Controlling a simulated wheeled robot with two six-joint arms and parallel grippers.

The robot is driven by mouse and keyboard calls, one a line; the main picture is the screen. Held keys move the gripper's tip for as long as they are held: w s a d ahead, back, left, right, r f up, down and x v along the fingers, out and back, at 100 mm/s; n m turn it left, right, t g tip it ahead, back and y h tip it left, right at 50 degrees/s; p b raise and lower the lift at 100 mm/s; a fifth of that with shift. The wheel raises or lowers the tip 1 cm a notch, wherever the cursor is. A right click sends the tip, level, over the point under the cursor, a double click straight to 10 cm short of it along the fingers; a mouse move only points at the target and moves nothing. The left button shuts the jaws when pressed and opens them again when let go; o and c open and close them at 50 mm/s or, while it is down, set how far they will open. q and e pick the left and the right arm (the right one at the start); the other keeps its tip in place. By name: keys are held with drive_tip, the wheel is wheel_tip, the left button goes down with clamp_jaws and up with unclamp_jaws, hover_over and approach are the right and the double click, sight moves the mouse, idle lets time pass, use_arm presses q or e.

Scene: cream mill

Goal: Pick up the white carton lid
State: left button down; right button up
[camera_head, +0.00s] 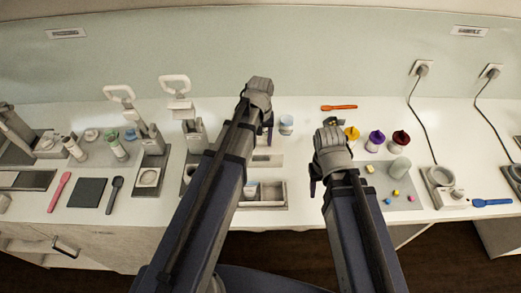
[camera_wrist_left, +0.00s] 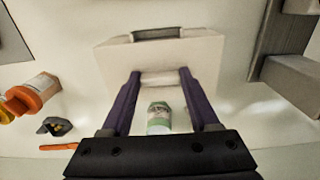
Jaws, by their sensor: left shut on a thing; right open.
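My left gripper (camera_head: 268,122) is over the middle of the bench, just left of a small white jar (camera_head: 286,125). In the left wrist view my left gripper (camera_wrist_left: 158,78) is shut on a flat white piece, which looks like the white carton lid (camera_wrist_left: 159,79); its ends meet the two fingers. The head view does not show the lid clearly, as my arm covers that spot. My right gripper (camera_head: 316,180) is open, left of the grey mat, partly hidden by its own wrist.
A pale panel with a dark slot (camera_wrist_left: 190,60) lies under the left gripper, with the jar with a green label (camera_wrist_left: 158,118) close by. A compartment tray (camera_head: 284,193) stands nearer me. Yellow, purple and dark red capped jars stand right; press-like devices (camera_head: 195,135) stand left.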

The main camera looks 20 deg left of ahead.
use_arm(q)
drive_tip(key=shift+r, duration=0.1)
idle(0.3)
wheel_tip(320, 180, up, 10)
drive_tip(key=p, duration=1)
